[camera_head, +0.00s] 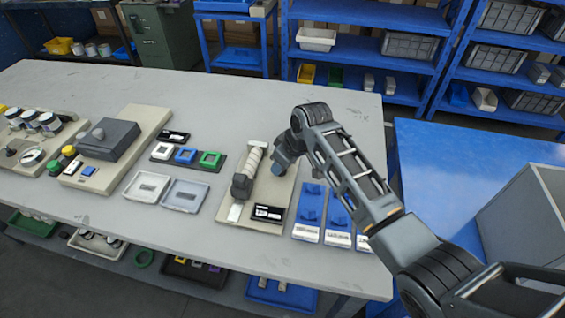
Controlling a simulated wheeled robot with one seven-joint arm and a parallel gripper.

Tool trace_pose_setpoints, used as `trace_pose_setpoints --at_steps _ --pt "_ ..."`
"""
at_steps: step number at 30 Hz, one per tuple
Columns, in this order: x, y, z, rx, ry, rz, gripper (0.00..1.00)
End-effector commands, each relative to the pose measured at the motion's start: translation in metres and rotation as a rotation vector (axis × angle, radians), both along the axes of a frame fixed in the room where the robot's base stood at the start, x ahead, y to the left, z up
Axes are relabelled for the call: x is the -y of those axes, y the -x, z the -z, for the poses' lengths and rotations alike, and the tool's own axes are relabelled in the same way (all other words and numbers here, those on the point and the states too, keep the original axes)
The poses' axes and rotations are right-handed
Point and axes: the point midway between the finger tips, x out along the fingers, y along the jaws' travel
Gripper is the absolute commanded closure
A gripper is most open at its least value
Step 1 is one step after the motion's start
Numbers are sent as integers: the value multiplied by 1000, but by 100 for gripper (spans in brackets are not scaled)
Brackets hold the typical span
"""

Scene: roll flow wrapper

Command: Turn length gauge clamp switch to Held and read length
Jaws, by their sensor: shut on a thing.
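The length gauge is a beige board (225,211) near the middle of the table. It carries a pale ribbed roll (254,160), a dark block (242,188) at the roll's near end and a small black display (268,213) at the front. The display's characters are too small to read. My gripper (279,168) points down at the board's right side, just right of the roll. It is shut on a small part there, seemingly the clamp switch. The fingers and my wrist hide that part, so its setting cannot be seen.
Blue panels with switches (309,210) stand close right of the board. Two pale trays (185,195) and a rack of coloured square frames (187,156) lie to the left. A grey machine (107,140) stands farther left. The far table is mostly clear.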

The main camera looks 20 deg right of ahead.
Motion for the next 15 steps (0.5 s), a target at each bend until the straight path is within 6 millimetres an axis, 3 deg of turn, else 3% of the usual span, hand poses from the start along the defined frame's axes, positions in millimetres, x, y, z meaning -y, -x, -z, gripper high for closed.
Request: trace_pose_setpoints --at_steps 15 --pt "0 -1 -1 2 0 49 96"
